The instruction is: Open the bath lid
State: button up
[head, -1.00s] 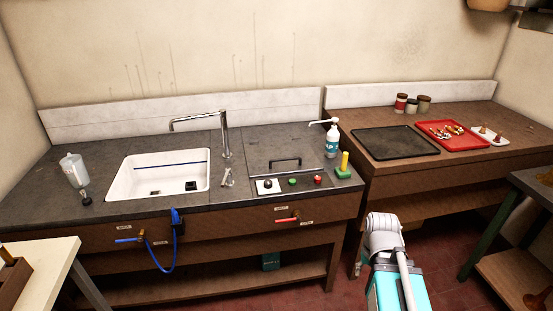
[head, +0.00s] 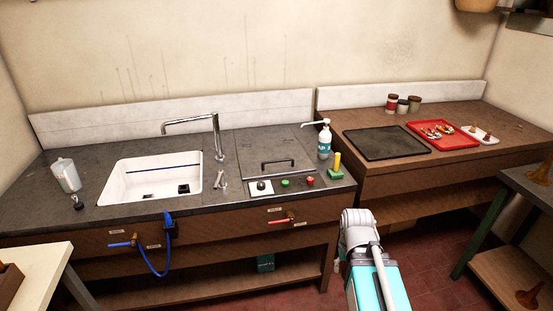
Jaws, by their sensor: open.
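The bath lid (head: 258,148) is a dark grey square panel set in the worktop, right of the sink. It lies flat and closed, with a black bar handle (head: 278,163) near its front edge. What is under the lid is hidden. My arm shows at the bottom right of centre as a white joint and a teal link, in front of the bench and apart from the lid. My gripper's fingers are not visible.
A control panel with a black knob (head: 261,186), a green button (head: 285,183) and a red button (head: 310,181) lies before the lid. A soap bottle (head: 324,144), a yellow-handled brush (head: 336,165) and a tap (head: 216,140) stand close by. The lid's top is clear.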

aim_at(289, 157)
jog(key=u, duration=0.05)
jog(key=i, duration=0.95)
jog(key=z, duration=0.05)
